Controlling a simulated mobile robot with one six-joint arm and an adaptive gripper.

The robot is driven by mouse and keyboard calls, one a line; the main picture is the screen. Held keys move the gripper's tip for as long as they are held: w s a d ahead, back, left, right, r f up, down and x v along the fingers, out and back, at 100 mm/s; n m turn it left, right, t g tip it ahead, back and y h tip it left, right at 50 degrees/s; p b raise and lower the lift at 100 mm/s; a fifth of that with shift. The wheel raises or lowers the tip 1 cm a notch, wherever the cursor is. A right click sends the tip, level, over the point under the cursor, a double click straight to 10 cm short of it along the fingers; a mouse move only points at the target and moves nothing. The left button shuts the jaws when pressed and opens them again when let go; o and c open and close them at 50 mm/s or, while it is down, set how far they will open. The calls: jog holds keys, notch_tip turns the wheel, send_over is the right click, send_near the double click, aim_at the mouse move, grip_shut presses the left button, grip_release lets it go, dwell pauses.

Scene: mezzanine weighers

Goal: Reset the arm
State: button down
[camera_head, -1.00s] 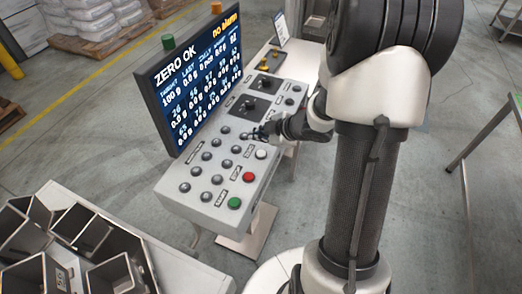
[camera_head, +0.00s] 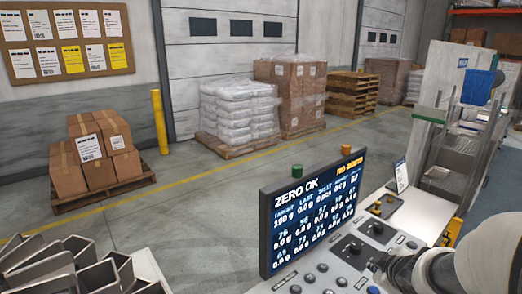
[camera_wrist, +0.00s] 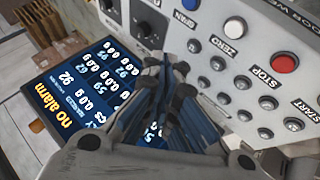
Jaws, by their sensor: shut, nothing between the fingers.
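My gripper (camera_wrist: 172,82) shows in the wrist view with its dark fingers together and nothing between them. It is over the grey control panel (camera_wrist: 215,70); whether it touches a button I cannot tell. In the head view my arm comes in at the lower right over the control panel (camera_head: 330,272), and the fingertips cannot be made out. The screen (camera_head: 312,215) behind the panel reads "ZERO OK" and "no alarm". It also shows in the wrist view (camera_wrist: 90,90), partly behind my fingers.
The panel carries a red STOP button (camera_wrist: 285,64), a white ZERO button (camera_wrist: 235,27) and several grey buttons. Metal weigher buckets (camera_head: 75,265) stand at the lower left. Pallets with boxes (camera_head: 98,155) and white sacks (camera_head: 238,115) stand beyond open floor.

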jog(key=s+a+r+m+g+h+b, duration=0.15)
jog(key=s+a+r+m, duration=0.35)
jog(key=s, duration=0.5)
jog(key=s+a+m+g+y+b, duration=0.1)
jog(key=s+a+m+g+y, duration=0.1)
jog(key=s+a, duration=0.9)
jog(key=s+m+y, duration=0.1)
jog(key=s, duration=0.2)
jog(key=shift+s+m, duration=0.25)
jog(key=shift+m, duration=0.15)
jog(key=shift+f+g, duration=0.1)
jog(key=shift+g, duration=0.15)
